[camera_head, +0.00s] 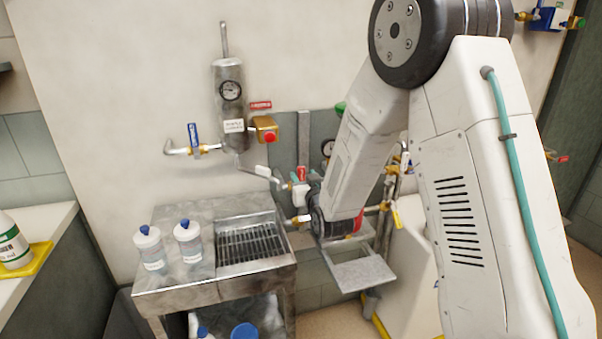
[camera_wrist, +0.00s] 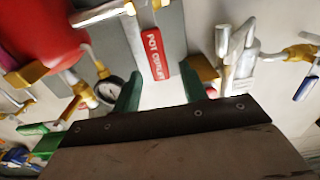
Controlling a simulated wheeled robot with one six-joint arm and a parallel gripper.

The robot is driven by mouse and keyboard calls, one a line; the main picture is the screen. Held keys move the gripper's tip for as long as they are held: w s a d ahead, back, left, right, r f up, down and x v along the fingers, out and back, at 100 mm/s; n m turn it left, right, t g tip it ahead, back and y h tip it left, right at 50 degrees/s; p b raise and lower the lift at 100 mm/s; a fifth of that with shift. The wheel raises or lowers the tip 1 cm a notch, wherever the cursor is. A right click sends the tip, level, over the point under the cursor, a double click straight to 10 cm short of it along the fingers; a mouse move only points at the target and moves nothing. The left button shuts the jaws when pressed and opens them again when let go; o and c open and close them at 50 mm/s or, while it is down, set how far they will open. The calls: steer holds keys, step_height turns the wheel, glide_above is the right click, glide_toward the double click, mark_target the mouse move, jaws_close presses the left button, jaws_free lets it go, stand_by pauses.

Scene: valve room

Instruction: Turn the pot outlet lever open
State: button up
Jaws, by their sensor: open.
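A red vessel (camera_wrist: 45,30) and a gauge (camera_wrist: 108,88) are left of the fingers. In the head view a steel stand (camera_head: 215,285) holds two bottles, a grey shelf (camera_head: 363,273) sits low, and a vertical cylinder (camera_head: 230,95) with piping is on the wall.

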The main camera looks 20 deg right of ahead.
mark_target(301, 173)
steer(key=shift+w, duration=1.75)
steer(key=shift+c, duration=0.3)
jaws_close()
